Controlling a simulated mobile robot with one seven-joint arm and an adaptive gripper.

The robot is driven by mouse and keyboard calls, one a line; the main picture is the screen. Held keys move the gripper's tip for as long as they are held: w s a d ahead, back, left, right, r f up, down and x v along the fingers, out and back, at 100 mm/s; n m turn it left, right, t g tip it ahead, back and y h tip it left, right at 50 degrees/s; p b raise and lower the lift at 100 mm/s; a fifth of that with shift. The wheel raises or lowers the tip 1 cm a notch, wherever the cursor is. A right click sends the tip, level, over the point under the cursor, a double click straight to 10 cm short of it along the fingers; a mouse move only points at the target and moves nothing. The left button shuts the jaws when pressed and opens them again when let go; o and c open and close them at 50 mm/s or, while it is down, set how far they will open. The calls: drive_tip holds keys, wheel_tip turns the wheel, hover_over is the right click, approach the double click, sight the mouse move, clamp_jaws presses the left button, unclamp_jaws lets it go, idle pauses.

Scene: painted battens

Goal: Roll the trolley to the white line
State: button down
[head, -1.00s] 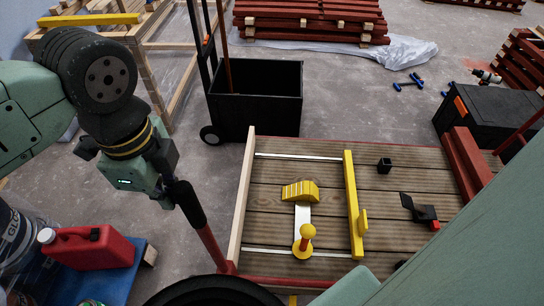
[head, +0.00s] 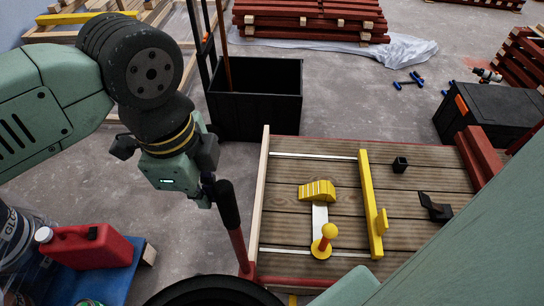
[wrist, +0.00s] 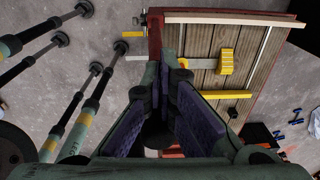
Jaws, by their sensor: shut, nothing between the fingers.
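The trolley is a low plank deck (head: 340,220) with a pale batten (head: 262,190) along its left side. A slanted red handle (head: 238,250) with a black grip (head: 228,205) rises at its near left corner. My gripper (head: 208,183) is shut and empty, close beside the grip; I cannot tell whether they touch. The wrist view shows its fingers (wrist: 160,75) by the deck's corner. Two white strips (head: 312,155) cross the deck. I cannot make out a white line on the floor.
The deck carries a yellow bar (head: 370,205), a yellow block (head: 317,191) and a small black cube (head: 400,164). A black bin (head: 257,105) stands behind, a black case (head: 490,108) at the right. A red canister (head: 88,247) is at the left.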

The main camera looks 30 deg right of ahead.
drive_tip(key=s+d+b, duration=0.3)
drive_tip(key=s+d, duration=0.5)
drive_tip(key=d, duration=0.2)
drive_tip(key=shift+y, duration=0.4)
idle(0.9)
drive_tip(key=shift+w+a, duration=0.1)
drive_tip(key=shift+a, duration=0.05)
idle(0.4)
wheel_tip(320, 180, up, 9)
drive_tip(key=w+a+p, duration=0.1)
drive_tip(key=p, duration=0.5)
drive_tip(key=shift+a, duration=0.2)
idle(0.4)
drive_tip(key=shift+s+f, duration=0.1)
idle(0.4)
